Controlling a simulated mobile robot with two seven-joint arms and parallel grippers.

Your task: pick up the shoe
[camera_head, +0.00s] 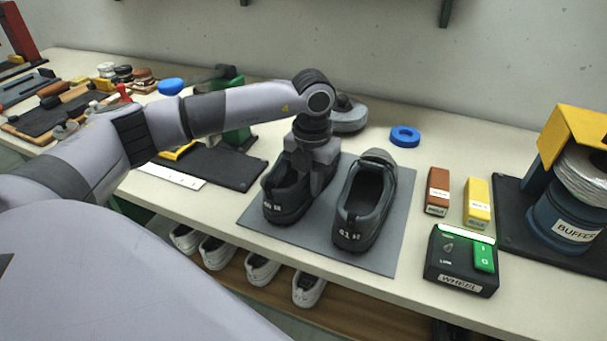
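Two dark grey shoes stand side by side on a grey mat (381,259) on the bench, heels toward me. The left shoe (284,208) is partly hidden by my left gripper (318,185), which points down at its opening, at its right side. The right shoe (367,205) is marked "41" on its heel and stands clear of the gripper. The fingertips are largely hidden against the dark shoe, so I cannot tell whether they are open or touching it. My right gripper is not in view.
A black box labelled "WHEEL" (459,271), a brown block (437,191) and a yellow block (477,201) stand right of the mat. A buffer machine (567,212) is at far right. A blue ring (404,136) lies behind. Several light shoes (262,269) sit on a lower shelf.

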